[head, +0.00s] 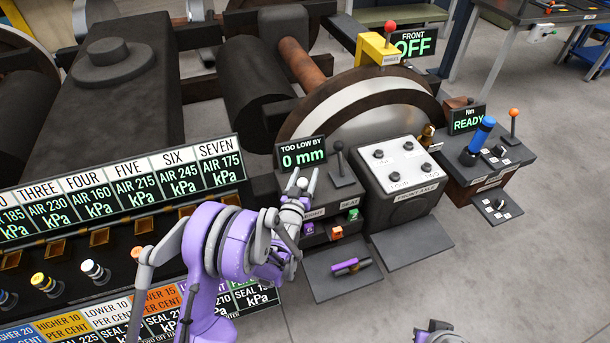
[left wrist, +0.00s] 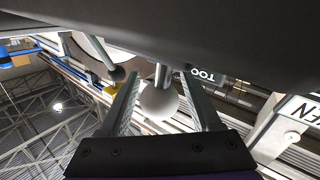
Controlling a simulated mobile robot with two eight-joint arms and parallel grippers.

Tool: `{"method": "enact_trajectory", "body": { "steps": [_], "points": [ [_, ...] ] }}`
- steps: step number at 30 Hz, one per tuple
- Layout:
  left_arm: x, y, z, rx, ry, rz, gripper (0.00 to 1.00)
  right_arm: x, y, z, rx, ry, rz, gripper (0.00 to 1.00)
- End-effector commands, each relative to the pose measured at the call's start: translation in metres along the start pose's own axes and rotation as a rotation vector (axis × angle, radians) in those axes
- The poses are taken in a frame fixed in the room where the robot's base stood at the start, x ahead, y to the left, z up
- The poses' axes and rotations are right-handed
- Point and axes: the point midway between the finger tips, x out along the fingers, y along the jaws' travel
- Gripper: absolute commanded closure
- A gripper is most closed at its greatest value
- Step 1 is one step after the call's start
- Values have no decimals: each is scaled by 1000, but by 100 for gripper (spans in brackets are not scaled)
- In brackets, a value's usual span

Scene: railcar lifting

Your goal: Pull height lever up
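My left gripper (head: 302,180) is over the left side of the lever box (head: 340,190), by a partly covered label ending in "IGHT". In the left wrist view its two fingers (left wrist: 160,98) are apart, with a light grey ball knob (left wrist: 160,103) between them. Gaps show between knob and fingers; contact is not clear. In the head view this lever is mostly hidden by my gripper. A small part of my right arm's end (head: 437,334) shows at the bottom edge.
A display (head: 302,158) reading "TOO LOW BY 0 mm" stands close behind my left gripper. A grey panel box (head: 402,172) is to the right. Trays with a purple handle (head: 351,265) lie below. A kPa chart (head: 120,190) is at left. Floor at lower right is clear.

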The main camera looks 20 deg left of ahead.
Motion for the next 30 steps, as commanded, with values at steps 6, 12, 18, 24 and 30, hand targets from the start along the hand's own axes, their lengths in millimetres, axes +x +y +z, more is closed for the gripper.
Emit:
{"method": "enact_trajectory", "body": {
  "steps": [6,12,18,24,30],
  "points": [
    [0,0,0,0,0,0,77,0,0,0,0,0,0,100],
    [0,0,0,0,0,0,100,0,0,0,0,0,0,100],
    [0,0,0,0,0,0,100,0,0,0,0,0,0,100],
    [0,0,0,0,0,0,100,0,0,0,0,0,0,100],
    [0,0,0,0,0,0,100,0,0,0,0,0,0,100]
  ]
}}
